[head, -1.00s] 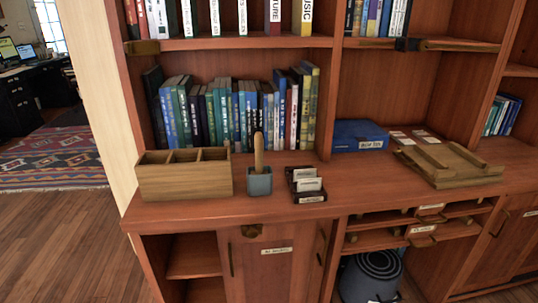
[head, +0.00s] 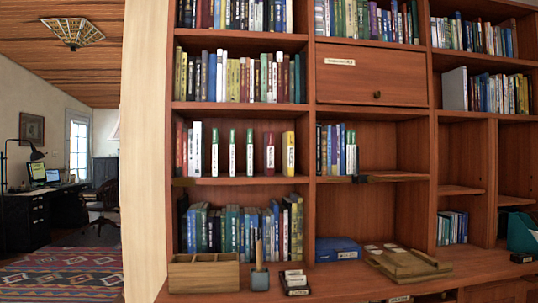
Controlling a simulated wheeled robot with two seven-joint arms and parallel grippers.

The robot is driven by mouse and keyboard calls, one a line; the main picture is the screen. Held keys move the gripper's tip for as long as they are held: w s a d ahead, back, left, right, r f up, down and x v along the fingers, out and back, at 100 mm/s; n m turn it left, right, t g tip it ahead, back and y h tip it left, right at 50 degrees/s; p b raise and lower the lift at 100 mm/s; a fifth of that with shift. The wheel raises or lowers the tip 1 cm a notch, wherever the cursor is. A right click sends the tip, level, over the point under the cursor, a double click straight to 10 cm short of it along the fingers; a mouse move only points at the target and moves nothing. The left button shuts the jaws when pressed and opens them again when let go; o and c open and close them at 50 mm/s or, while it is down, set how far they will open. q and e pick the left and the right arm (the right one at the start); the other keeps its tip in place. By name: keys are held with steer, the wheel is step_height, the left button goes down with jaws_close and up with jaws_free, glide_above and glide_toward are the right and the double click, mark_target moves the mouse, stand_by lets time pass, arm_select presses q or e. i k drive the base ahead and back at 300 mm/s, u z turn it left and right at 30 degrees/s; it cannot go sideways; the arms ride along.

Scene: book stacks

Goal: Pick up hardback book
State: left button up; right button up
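Many upright books fill the bookcase, and I cannot tell which one is the hardback book of the task. A lower shelf holds a tight row of blue, green and yellow books (head: 251,232). The shelf above it holds several spaced books with white, green, red and yellow spines (head: 249,152). To the right of these stands a short row of blue and green books (head: 336,149). A blue book-like or box-like item (head: 338,252) with a white label lies flat on the counter. Neither of my grippers is in view.
On the counter stand a wooden divided box (head: 203,275), a small grey cup (head: 260,281) with a wooden handle in it, a card holder (head: 295,284) and a wooden tray (head: 409,263). Open floor with a patterned rug (head: 62,277) lies at the left.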

mark_target(269, 136)
steer(key=u, duration=0.65)
steer(key=i, duration=1.25)
steer(key=u, duration=0.45)
steer(key=i, duration=0.7)
steer(key=z, duration=2.55)
